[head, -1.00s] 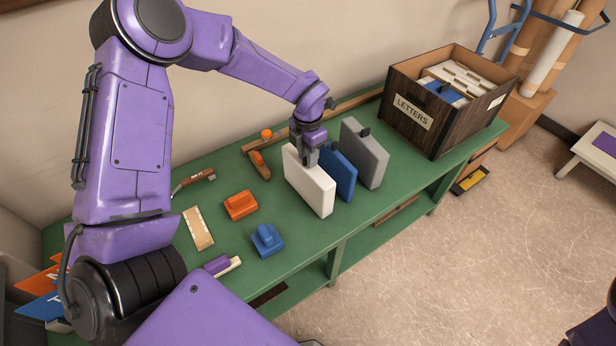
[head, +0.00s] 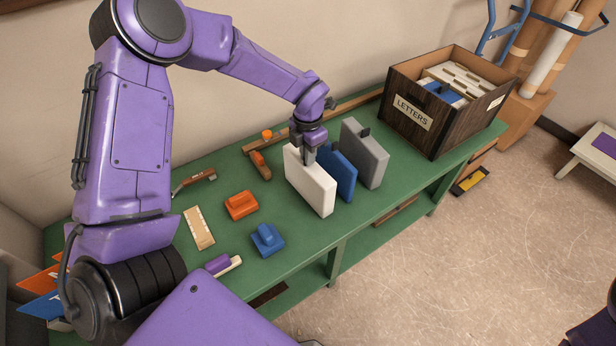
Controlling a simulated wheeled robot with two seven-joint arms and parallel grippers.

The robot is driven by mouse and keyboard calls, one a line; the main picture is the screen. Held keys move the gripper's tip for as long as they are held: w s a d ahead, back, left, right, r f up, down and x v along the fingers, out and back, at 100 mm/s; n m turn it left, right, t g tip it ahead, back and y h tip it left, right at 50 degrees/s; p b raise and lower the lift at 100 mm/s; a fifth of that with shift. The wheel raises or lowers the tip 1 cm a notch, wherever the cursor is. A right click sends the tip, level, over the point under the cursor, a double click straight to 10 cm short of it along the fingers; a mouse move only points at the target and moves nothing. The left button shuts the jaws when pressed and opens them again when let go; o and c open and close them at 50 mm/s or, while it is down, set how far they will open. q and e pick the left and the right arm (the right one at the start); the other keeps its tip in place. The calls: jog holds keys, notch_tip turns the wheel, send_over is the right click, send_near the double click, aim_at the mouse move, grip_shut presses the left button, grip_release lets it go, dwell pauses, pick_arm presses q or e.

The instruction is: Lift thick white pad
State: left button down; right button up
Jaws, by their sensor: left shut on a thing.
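The thick white pad (head: 309,184) stands upright on the green table, at the left of a row with a blue pad (head: 340,175) and a grey pad (head: 365,155). My left gripper (head: 309,158) comes down from above onto the top edge of the white pad and is shut on it. The fingertips are partly hidden by the pad. The pad's bottom edge appears at or very near the table top. The blue pad stands close beside it on the right. My right gripper is not in view.
A dark wooden box marked LETTERS (head: 425,119) holds several pads at the table's right end. The table (head: 330,231) is clear in front of the pads.

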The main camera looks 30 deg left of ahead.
pick_arm(q)
jog(key=shift+r+p, duration=2.05)
jog(key=shift+r, duration=0.4)
